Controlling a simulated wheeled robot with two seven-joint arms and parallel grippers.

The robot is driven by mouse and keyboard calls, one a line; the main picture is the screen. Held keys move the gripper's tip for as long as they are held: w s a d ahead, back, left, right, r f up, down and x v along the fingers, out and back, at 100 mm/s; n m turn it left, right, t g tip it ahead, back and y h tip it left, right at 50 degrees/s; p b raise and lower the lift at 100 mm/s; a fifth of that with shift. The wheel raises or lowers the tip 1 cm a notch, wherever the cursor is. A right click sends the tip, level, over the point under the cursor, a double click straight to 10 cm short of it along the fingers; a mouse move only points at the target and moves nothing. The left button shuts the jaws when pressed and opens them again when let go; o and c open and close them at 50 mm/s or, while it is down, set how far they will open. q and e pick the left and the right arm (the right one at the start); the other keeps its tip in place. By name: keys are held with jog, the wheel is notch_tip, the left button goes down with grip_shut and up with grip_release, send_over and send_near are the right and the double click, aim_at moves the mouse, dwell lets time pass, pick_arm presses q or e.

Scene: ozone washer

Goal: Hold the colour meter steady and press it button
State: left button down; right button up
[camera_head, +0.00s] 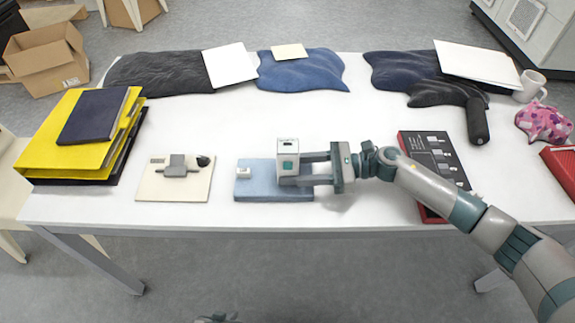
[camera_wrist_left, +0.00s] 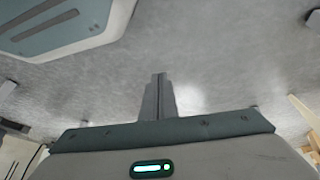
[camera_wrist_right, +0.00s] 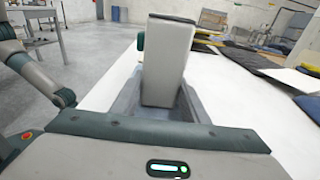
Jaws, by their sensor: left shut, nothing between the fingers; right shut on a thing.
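My right gripper (camera_head: 305,170) reaches in from the right and is shut on the meter. In the right wrist view the meter (camera_wrist_right: 167,62) rises upright between the two grey fingers. My left gripper (camera_wrist_left: 158,82) shows in the left wrist view with its fingers together and empty, over the grey floor, away from the meter.
A small white block (camera_head: 243,173) sits on the blue pad's left. A cream board (camera_head: 150,190) with a grey device lies left of it. The white table's middle is clear.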

aim_at(288, 166)
pick_arm(q)
jog(key=w+d+r+n+h, duration=0.1)
jog(key=w+d+r+h, duration=0.2)
jog(key=d+r, duration=0.35)
jog(key=w+d+r+t+h, duration=0.1)
jog(key=w+d+r+h, duration=0.15)
jog(key=r, duration=0.75)
jog(key=w+d+r+n+h, duration=0.1)
jog(key=w+d+r+h, duration=0.1)
jog(key=w+d+r, duration=0.45)
jog(key=s+r+t+h, duration=0.2)
jog(key=r+t, duration=0.1)
jog(key=r, duration=1.1)
jog(key=s+d+r+t+h, duration=0.1)
jog(key=r+t+h, duration=0.1)
jog(key=r, duration=1.2)
jog(key=shift+s+d+r+t, duration=0.25)
jog(key=shift+s+r+t, duration=0.1)
jog(key=shift+t, duration=0.55)
jog(key=shift+w, duration=0.15)
jog(key=w, duration=0.8)
jog(key=shift+w, duration=0.25)
jog(key=shift+w, duration=0.15)
jog(key=shift+w, duration=0.3)
